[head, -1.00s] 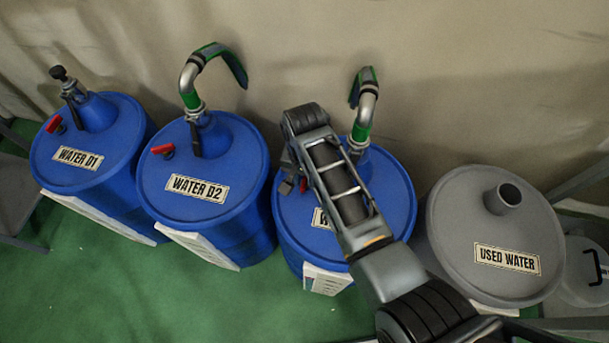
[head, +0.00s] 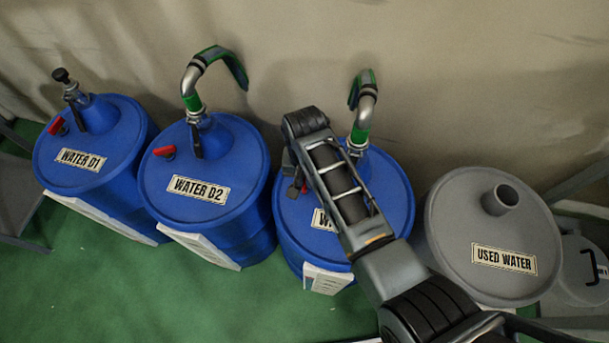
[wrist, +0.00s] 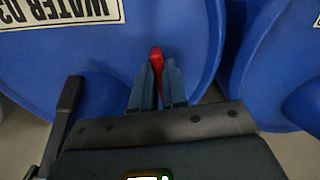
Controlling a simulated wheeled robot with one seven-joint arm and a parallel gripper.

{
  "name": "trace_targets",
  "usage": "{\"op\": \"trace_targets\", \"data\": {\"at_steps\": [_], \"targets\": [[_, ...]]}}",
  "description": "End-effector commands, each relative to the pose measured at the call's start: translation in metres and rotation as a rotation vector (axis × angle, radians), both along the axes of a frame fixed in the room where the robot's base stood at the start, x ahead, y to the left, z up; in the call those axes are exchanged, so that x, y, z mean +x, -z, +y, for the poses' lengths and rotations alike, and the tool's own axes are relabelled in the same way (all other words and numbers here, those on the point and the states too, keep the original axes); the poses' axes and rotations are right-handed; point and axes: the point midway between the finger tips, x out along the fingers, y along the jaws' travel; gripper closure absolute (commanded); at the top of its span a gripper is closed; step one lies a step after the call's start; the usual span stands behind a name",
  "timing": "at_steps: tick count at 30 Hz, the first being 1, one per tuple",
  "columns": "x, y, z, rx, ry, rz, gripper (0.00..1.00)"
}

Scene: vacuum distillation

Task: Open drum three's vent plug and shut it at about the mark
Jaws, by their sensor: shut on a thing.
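Drum three (head: 390,230) is the blue drum under my arm, its label partly covered. In the wrist view the drum (wrist: 170,25) carries an upside-down label reading WATER D3. Its red vent plug (wrist: 155,53) stands near the rim, between my fingers. My gripper (wrist: 157,72) is shut on the red plug. In the head view my gripper (head: 294,188) is over the left part of the drum's lid, and my own arm hides most of the plug. I cannot make out a mark or how far the plug is turned.
A metal pipe with a green hose (head: 362,112) rises from drum three's back. Drums D2 (head: 235,185) and D1 (head: 115,150) stand to the left with red plugs. A grey used-water drum (head: 450,225) stands to the right. Green floor (head: 150,290) lies in front.

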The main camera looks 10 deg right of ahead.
Motion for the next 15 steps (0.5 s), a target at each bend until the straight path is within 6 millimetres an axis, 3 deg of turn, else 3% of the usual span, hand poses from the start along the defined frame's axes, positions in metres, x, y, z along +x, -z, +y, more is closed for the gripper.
{"op": "trace_targets", "data": {"at_steps": [15], "targets": [[0.0004, -0.0019, -0.0032, 0.0, -0.464, 0.0, 1.0]]}}
